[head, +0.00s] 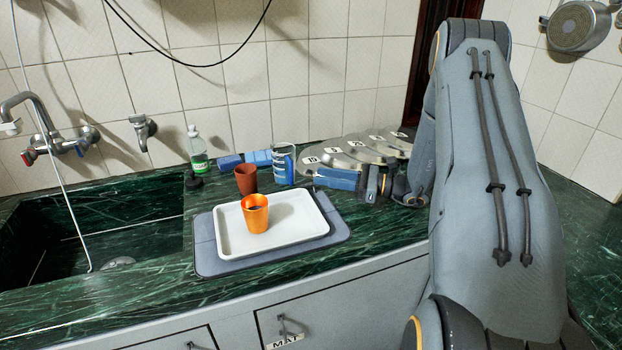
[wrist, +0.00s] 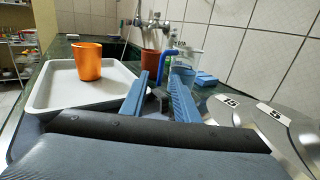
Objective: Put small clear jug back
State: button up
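My gripper (head: 322,180) is low over the counter, just right of the jug in the head view. In the wrist view the two blue fingers (wrist: 160,80) are spread apart, with the handle in line between their tips. I cannot tell if a finger touches it. The jug's lower part is partly hidden by the fingers.
The white tray (head: 230,242) on a grey mat (head: 206,262) carries an orange cup (head: 255,218). A brown-red cup (head: 245,180) stands behind it. Numbered metal lids (head: 345,150) crowd the right. Blue blocks (head: 230,162), a soap bottle (head: 197,150) and the sink (head: 90,235) lie left.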

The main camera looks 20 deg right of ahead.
jog(key=shift+s+d, duration=0.2)
jog(key=shift+d, duration=0.1)
jog(key=shift+s+a, duration=0.15)
jog(key=shift+a, duration=0.05)
jog(key=s+a+n+g, duration=0.1)
jog(key=s+a+g, duration=0.1)
jog(key=a, duration=0.1)
jog(key=s+a+n+g, duration=0.2)
jog(key=a, duration=0.1)
jog(key=s+a+n+g, duration=0.2)
jog(key=a, duration=0.1)
jog(key=shift+a+r+h, duration=0.1)
jog(key=shift+r+h, duration=0.25)
jog(key=shift+h, duration=0.05)
jog(key=s+a+n+g+h, duration=0.1)
jog(key=s, duration=0.1)
jog(key=s+a+n+g+h, duration=0.1)
jog(key=s+a+g, duration=0.1)
jog(key=s, duration=0.1)
jog(key=s+a+n+g+h, duration=0.1)
jog(key=s+n, duration=0.1)
jog(key=shift+s+a+f, duration=0.2)
jog(key=shift+a, duration=0.1)
jog(key=s+d+r+n+h, duration=0.1)
jog(key=s+r+n+h, duration=0.1)
jog(key=s+n+h, duration=0.9)
jog(key=s+n, duration=0.2)
jog(key=n, duration=0.3)
jog(key=shift+s+d+r, duration=0.35)
jog(key=shift+s+d, duration=0.05)
